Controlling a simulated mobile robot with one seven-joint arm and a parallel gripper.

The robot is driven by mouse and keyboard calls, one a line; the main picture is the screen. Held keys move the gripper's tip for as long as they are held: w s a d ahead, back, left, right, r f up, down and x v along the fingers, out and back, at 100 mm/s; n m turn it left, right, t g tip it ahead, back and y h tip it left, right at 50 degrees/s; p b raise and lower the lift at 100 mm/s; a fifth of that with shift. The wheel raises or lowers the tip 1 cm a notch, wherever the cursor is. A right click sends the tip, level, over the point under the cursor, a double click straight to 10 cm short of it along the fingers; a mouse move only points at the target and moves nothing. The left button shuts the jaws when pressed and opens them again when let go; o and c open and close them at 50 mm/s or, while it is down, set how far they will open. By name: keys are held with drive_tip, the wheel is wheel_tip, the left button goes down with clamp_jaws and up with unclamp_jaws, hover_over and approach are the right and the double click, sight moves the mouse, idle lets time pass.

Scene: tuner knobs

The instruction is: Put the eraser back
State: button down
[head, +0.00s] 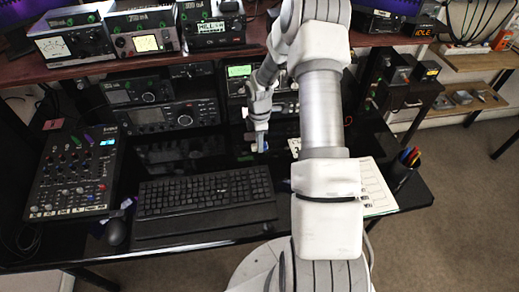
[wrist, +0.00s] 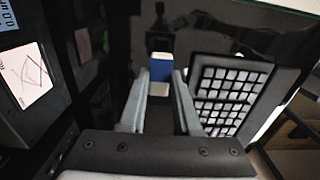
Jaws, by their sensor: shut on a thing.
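The eraser, a small block with a blue sleeve and white ends, shows in the wrist view (wrist: 161,70) between my fingertips. My gripper (wrist: 161,88) is shut on it. In the head view my gripper (head: 257,145) hangs over the black desk, just behind the right part of the keyboard (head: 205,191). The eraser is too small to make out clearly there. I cannot tell whether it touches the desk.
A mixer (head: 72,170) stands at the left with a mouse (head: 115,231) beside it. Radios (head: 162,118) line the back under a shelf (head: 140,65). A paper sheet (head: 376,186) and a pen cup (head: 402,172) are at the right. The glossy desk strip behind the keyboard looks mostly clear.

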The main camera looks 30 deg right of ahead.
drive_tip(key=shift+f, duration=1.95)
drive_tip(key=shift+f, duration=0.2)
drive_tip(key=c, duration=0.6)
unclamp_jaws()
drive_tip(key=shift+r, duration=0.15)
